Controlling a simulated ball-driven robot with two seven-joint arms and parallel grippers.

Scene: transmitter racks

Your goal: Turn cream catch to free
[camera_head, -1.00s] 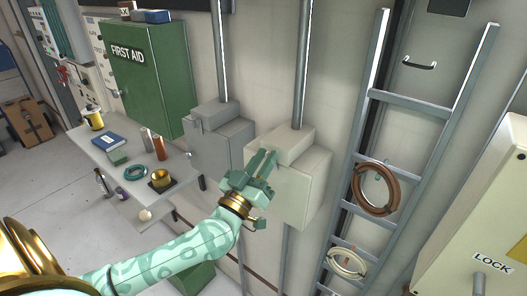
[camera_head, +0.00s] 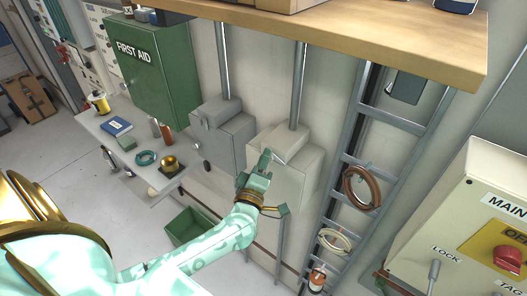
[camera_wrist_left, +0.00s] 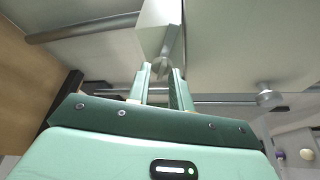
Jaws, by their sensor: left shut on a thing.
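The cream box (camera_head: 290,182) is fixed to the wall near the middle of the head view, with a conduit rising from its top. My left gripper (camera_head: 266,157) is at the upper left part of its front and covers the spot where its catch would be. In the left wrist view, a thin metal lever (camera_wrist_left: 171,42) runs from a pale block (camera_wrist_left: 157,22) down between the fingers of my left gripper (camera_wrist_left: 162,75). The fingers are shut on this lever, which appears to be the cream catch. Its far end is partly hidden. My right gripper is not in view.
A similar grey box (camera_head: 220,135) is on the wall to the left. A wooden shelf (camera_head: 400,45) crosses overhead. A ladder (camera_head: 345,190) with hanging coils stands right, beside a cream cabinet (camera_head: 455,220) with a red switch. A side table (camera_head: 130,155) stands left.

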